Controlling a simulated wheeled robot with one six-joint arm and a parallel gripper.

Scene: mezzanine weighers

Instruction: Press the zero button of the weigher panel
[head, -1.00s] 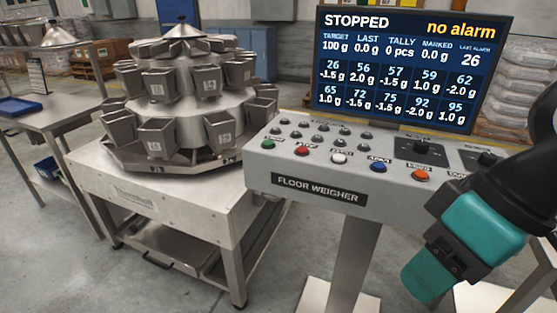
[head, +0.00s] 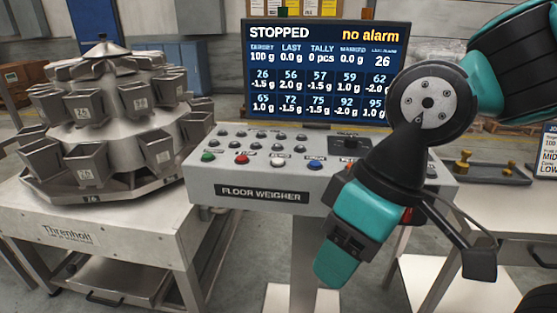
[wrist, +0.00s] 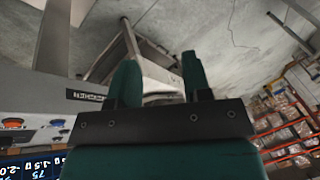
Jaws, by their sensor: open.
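The weigher panel (head: 205,178) is a grey sloped console marked FLOOR WEIGHER. Its front row has a green button (head: 208,156), a red button (head: 242,159), a white button (head: 277,163) and a blue button (head: 314,165). Their small labels are too blurred to read, so I cannot tell which is zero. An orange button (wrist: 57,123) shows in the wrist view, mostly hidden by my arm in the head view. My gripper (head: 330,272) has teal fingers, open and empty, in front of the panel and apart from the buttons. Both fingers show in the wrist view (wrist: 158,75).
The display (head: 320,75) above the panel reads STOPPED and no alarm. A multihead weigher (head: 110,125) with steel hoppers stands on a bench at left. A table (head: 520,195) with brass-coloured weights is at right. Shelves (wrist: 285,120) show in the wrist view.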

